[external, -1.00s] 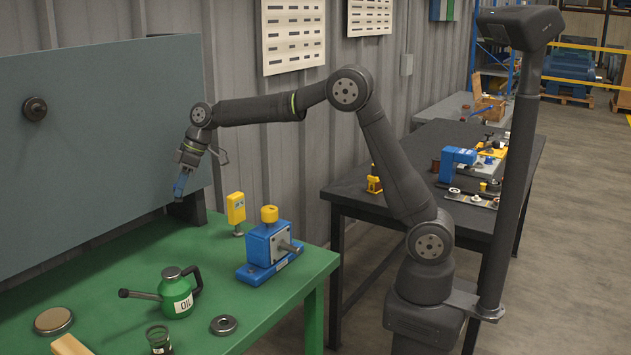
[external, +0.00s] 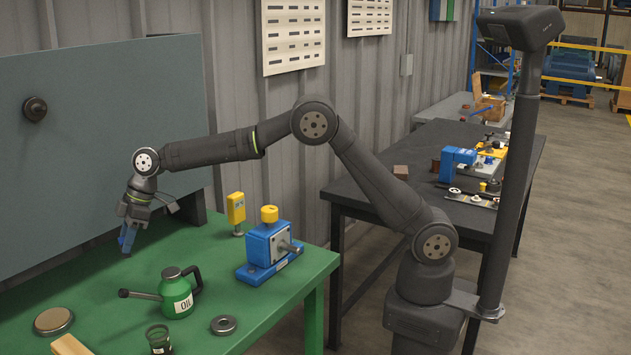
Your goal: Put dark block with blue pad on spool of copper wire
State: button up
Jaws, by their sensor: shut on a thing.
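My gripper (external: 130,224) hangs over the far left part of the green table, near the grey-blue panel. It is shut on a narrow blue piece pointing down, which I take to be the dark block with blue pad (external: 127,240); its dark part is hard to make out. Its lower end is close to the table top, and I cannot tell whether it touches. A small reddish-brown thing on the dark table, left of the blue clamp-like device, may be the spool of copper wire (external: 436,165); it is too small to be sure.
The green table (external: 225,320) holds a green oil can (external: 177,293), a blue vise-like device (external: 268,248), a yellow tag-like stand (external: 236,212), a metal ring (external: 224,324), a round disc (external: 53,321) and a glass jar (external: 159,339). A brown block (external: 401,172) lies on the dark table (external: 365,187).

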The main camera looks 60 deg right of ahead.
jog(key=a+f, duration=0.2)
jog(key=a, duration=0.1)
jog(key=s+a+f, duration=0.1)
jog(key=a+f, duration=0.1)
jog(key=a, duration=0.2)
jog(key=s+a+f, duration=0.1)
jog(key=a+f, duration=0.2)
jog(key=a, duration=0.1)
jog(key=shift+s, duration=0.25)
jog(key=shift+f, duration=1.9)
jog(key=shift+f, duration=0.15)
jog(key=o, duration=1.1)
jog(key=shift+c, duration=0.2)
jog(key=v, duration=1.1)
jog(key=shift+s+d+r, duration=0.1)
jog(key=shift+d+r, duration=0.1)
jog(key=shift+r, duration=0.4)
jog(key=shift+c, duration=0.5)
